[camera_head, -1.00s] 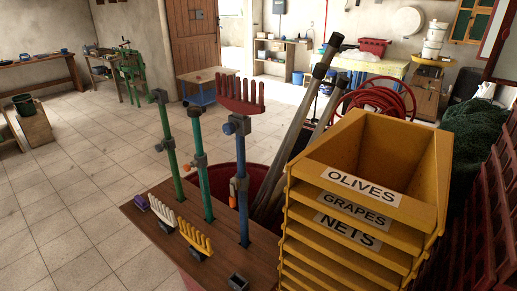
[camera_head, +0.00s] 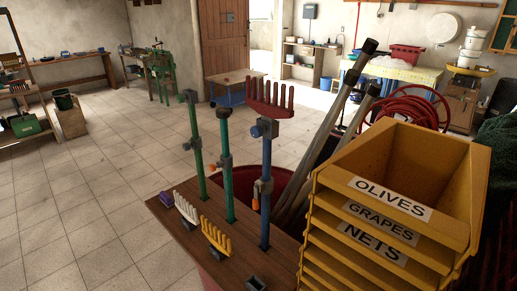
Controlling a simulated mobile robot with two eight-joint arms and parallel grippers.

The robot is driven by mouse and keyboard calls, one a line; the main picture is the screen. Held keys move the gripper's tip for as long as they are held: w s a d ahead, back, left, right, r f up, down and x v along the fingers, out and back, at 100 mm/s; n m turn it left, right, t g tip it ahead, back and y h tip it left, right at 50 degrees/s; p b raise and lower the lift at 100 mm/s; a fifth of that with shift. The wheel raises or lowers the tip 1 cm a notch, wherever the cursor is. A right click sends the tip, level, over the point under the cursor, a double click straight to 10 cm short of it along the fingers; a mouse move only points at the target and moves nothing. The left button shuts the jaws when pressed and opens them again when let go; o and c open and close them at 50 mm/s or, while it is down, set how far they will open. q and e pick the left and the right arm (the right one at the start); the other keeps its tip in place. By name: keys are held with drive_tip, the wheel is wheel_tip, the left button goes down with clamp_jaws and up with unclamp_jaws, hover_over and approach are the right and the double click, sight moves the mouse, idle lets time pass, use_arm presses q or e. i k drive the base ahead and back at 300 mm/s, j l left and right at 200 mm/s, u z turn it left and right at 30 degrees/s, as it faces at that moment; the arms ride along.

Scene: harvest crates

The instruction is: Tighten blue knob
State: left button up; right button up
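A blue knob (camera_head: 257,131) sits on the left side of the grey clamp near the top of the blue pole (camera_head: 266,160). A red comb head (camera_head: 270,100) with several teeth is fixed above that clamp. The blue pole stands upright in the brown wooden rack board (camera_head: 190,240). An orange-tipped fitting (camera_head: 256,200) sits lower on the same pole. How tight the knob is cannot be told. Neither of my grippers is in view.
A green pole (camera_head: 196,150) and a teal pole (camera_head: 227,170) stand left of the blue one. White (camera_head: 186,207) and yellow (camera_head: 215,238) combs lie on the board. Stacked yellow crates (camera_head: 385,209) and long grey handles (camera_head: 325,140) crowd the right. Tiled floor at left is clear.

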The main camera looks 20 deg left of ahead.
sight(257, 131)
drive_tip(key=j+u, duration=0.15)
drive_tip(key=u, duration=0.25)
drive_tip(key=i+j+u, duration=0.1)
drive_tip(key=u, duration=0.25)
drive_tip(key=j+u, duration=0.2)
drive_tip(key=u, duration=0.2)
drive_tip(key=i+j+u, duration=0.1)
drive_tip(key=u, duration=0.25)
drive_tip(key=i, duration=0.05)
